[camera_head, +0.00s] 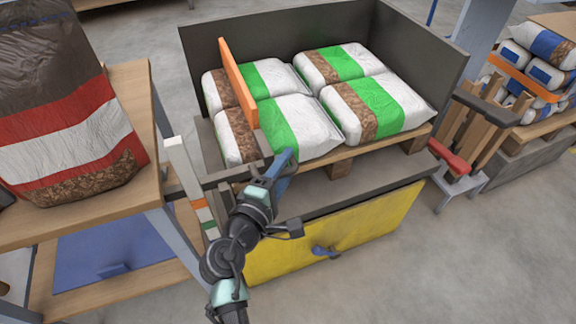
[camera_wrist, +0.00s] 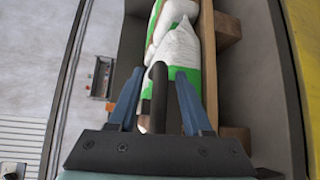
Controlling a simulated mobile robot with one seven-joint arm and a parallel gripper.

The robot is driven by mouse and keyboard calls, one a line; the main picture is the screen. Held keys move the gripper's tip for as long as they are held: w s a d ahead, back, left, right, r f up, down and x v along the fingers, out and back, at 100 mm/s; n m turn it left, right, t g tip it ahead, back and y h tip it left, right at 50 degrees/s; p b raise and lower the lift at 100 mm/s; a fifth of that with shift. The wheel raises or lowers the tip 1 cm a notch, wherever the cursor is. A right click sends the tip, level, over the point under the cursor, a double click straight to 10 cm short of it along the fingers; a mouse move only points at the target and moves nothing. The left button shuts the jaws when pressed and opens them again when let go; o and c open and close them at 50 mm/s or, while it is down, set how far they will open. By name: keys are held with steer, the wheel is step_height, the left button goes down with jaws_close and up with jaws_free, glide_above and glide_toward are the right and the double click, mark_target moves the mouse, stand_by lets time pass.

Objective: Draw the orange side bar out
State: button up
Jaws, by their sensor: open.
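The orange side bar (camera_head: 238,82) stands on edge along the left part of the pallet load, between bags with white, green and brown bands (camera_head: 290,125). A dark grip-like piece (camera_head: 263,144) shows at its near end; I cannot tell whether it is joined to the bar. My gripper (camera_head: 278,160) is at this near end. In the wrist view my gripper (camera_wrist: 158,72) is open, its two blue fingers on either side of a dark upright piece (camera_wrist: 158,98), with no clear contact. The orange face is not clearly visible there.
Dark walls (camera_head: 290,30) enclose the back and right of the pallet (camera_head: 342,168). A yellow front panel (camera_head: 340,232) with a blue handle is below. A wooden table (camera_head: 150,110) with a large red, white and brown bag (camera_head: 60,110) stands left. Open floor lies at front right.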

steer(key=shift+w+d+f, duration=0.1)
steer(key=shift+w+d, duration=0.2)
steer(key=shift+w, duration=0.2)
jaws_close()
steer(key=shift+f, duration=0.1)
